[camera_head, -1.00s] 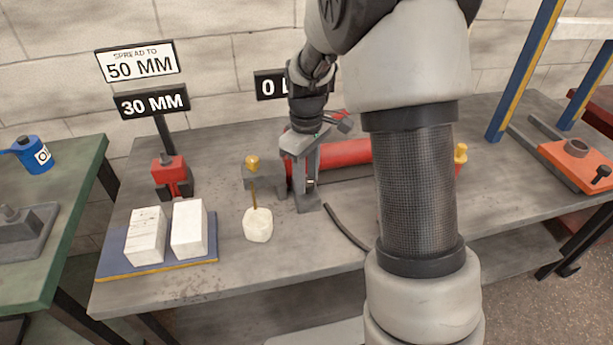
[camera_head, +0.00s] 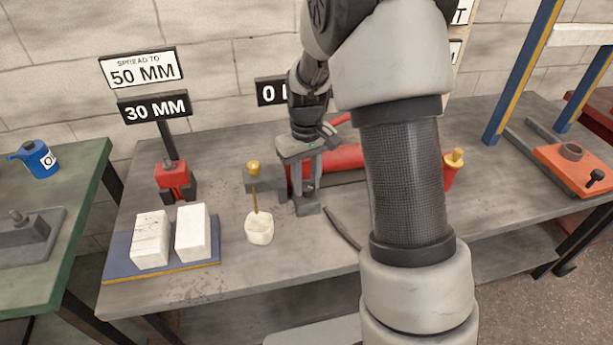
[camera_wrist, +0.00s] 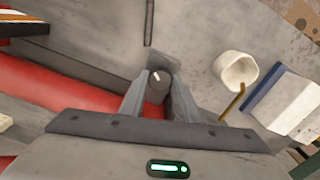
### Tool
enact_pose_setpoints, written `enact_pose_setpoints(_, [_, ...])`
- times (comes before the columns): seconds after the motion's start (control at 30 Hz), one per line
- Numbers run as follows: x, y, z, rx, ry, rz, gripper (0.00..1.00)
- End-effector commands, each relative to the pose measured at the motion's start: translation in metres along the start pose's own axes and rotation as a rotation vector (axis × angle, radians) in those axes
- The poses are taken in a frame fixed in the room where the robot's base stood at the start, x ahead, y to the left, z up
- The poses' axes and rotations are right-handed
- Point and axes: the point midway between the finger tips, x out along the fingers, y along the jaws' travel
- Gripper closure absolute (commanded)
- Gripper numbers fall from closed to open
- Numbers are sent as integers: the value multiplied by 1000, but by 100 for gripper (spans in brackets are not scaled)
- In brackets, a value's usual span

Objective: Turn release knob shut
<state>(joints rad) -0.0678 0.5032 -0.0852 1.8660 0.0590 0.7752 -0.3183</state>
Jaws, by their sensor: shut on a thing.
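The release knob (camera_wrist: 157,85) is a small dark round knob with a white pointer mark, seen between my two fingers in the wrist view. My gripper (camera_wrist: 158,100) is shut on it, one finger on each side. In the head view my gripper (camera_head: 308,186) points down at the near-left end of the red pump cylinder (camera_head: 343,158). There my fingers and wrist hide the knob. The red cylinder also shows at the left of the wrist view (camera_wrist: 35,88).
A white cup (camera_head: 259,229) stands just left of my gripper, by a brass-topped rod (camera_head: 254,180). White blocks (camera_head: 191,232) sit on a blue board (camera_head: 128,270). The bench front is mostly clear.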

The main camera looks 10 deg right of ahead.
Motion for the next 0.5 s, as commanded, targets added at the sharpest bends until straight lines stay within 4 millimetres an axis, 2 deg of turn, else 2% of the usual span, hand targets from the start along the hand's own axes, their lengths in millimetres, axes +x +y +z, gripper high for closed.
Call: enact_pose_setpoints(0.5, [-3, 0, 0, 490, 0, 1, 93])
